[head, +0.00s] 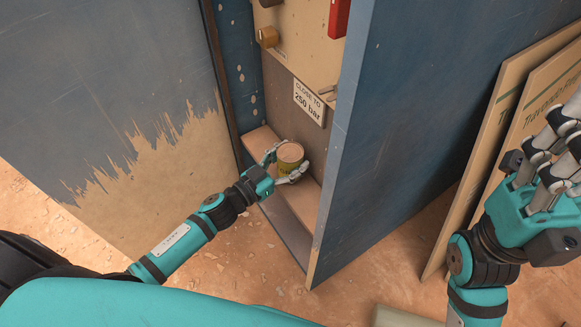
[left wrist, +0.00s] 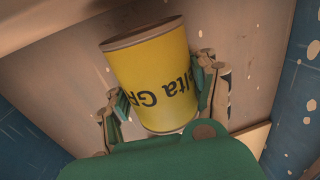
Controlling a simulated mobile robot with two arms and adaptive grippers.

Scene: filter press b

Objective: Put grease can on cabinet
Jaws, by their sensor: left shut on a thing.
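The grease can (head: 290,154) is a small yellow can with a tan top, held in the lower part of the cabinet (head: 388,150). My left gripper (head: 283,170) is shut on it, with a finger on each side. In the left wrist view the yellow can (left wrist: 154,75) shows dark lettering upside down between the two fingers (left wrist: 163,96). The can is just above or on a low wooden ledge (head: 262,142) inside the cabinet; I cannot tell whether it touches. My right gripper (head: 555,160) is at the right edge, away from the can; its fingertips are partly cut off.
The blue cabinet door (head: 110,90) stands open at the left, and the side wall bounds the right. Boards (head: 500,130) lean at the right.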

